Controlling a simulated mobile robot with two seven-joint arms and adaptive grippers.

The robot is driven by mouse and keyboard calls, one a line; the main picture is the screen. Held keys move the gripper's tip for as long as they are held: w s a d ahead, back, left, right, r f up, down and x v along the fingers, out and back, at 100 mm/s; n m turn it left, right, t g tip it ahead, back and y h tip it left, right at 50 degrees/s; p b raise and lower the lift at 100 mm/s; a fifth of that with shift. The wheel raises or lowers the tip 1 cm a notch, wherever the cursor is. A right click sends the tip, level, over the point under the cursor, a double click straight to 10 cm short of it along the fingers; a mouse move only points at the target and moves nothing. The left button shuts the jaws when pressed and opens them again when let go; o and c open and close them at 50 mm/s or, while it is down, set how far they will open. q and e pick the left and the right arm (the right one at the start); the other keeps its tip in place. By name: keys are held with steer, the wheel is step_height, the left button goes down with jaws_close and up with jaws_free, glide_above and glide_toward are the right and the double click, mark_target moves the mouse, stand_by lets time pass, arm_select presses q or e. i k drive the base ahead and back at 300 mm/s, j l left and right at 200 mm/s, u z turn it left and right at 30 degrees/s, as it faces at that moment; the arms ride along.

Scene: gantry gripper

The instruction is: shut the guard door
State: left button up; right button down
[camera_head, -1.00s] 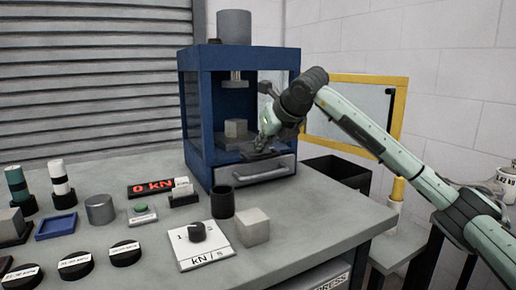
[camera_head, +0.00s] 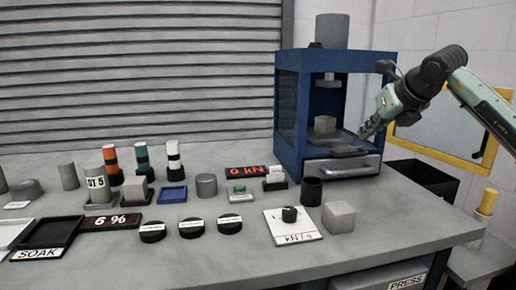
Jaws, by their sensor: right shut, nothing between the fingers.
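The guard door (camera_head: 436,128) is a clear panel in a yellow frame. It stands open to the right of the blue press (camera_head: 288,122). A grey cube (camera_head: 324,125) sits on the platen inside the press, below the upper ram. My right gripper (camera_head: 366,131) is shut and empty at the right side of the press's front opening, to the right of the cube. It is left of the door panel, and my right arm crosses in front of the door's upper part. My left gripper is not in view.
A grey drawer front (camera_head: 343,167) is under the press opening. A black bin (camera_head: 424,178) stands below the door. A black cup (camera_head: 312,191), a dial plate (camera_head: 292,226) and a loose cube (camera_head: 339,216) are on the bench in front. Several samples and discs lie further left.

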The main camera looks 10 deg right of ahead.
mark_target(489, 147)
steer(key=k+l, duration=0.15)
steer(key=k, duration=0.85)
